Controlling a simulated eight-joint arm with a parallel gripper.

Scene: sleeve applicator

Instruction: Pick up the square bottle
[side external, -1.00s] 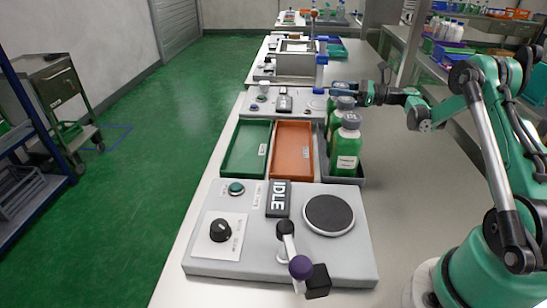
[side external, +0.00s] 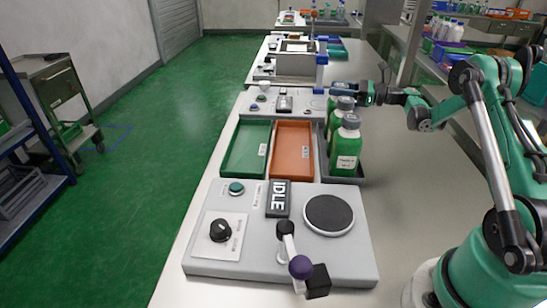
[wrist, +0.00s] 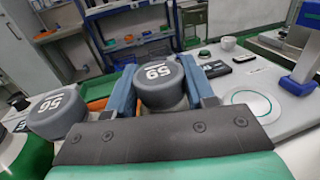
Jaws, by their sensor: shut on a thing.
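In the side view two green bottles with grey caps stand in a grey tray (side external: 358,181). The near bottle (side external: 346,155) has a white label and looks square-sided. The far bottle (side external: 333,121) is partly hidden behind it. My gripper (side external: 345,89) is at the far bottle's cap. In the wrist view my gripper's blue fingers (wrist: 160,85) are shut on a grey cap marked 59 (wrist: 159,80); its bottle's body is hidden. A second cap marked 56 (wrist: 57,114), on a green body, is at the left, apart from the fingers. I cannot tell the held bottle's shape.
An orange tray (side external: 292,152) and a green tray (side external: 246,150) lie left of the grey tray. A near control panel (side external: 270,248) has a dial, an IDLE display, a round dark pad and a lever. A far panel (side external: 280,104) and blue post (side external: 321,68) stand beyond.

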